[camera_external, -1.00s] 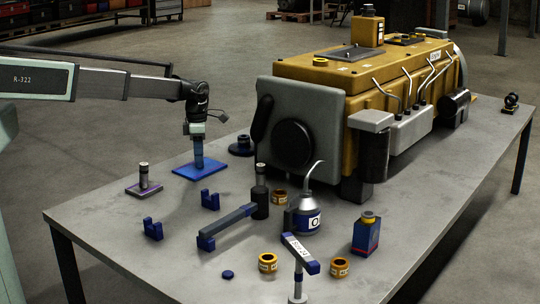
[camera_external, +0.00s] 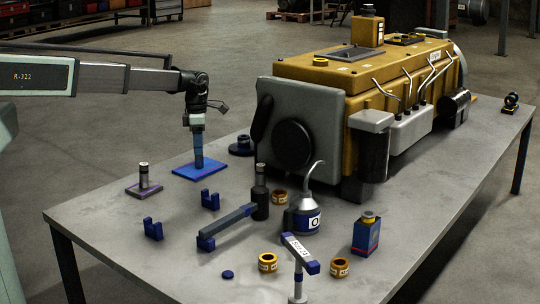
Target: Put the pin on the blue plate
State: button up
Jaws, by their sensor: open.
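The blue plate (camera_external: 187,173) lies flat near the far left edge of the table. A dark bluish pin (camera_external: 198,152) stands upright on it. My gripper (camera_external: 197,130) is directly above, pointing down at the pin's top end. Its jaws are open, but the fingers are small and dark, and I cannot tell whether they still surround or touch the pin's top. Another pin (camera_external: 144,174), grey with a dark band near its top, stands on a purplish plate (camera_external: 132,189) to the left.
Two blue V-shaped blocks (camera_external: 153,230) (camera_external: 210,200) stand in front of the plates. A yellow engine (camera_external: 340,80) fills the table's back. A round dark part (camera_external: 242,146) is right of the blue plate. An oil can (camera_external: 307,218) and several rings and tools stand at front right.

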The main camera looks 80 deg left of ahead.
notch_tip(320, 180, up, 9)
dwell(0.4)
jog(key=shift+o, duration=0.4)
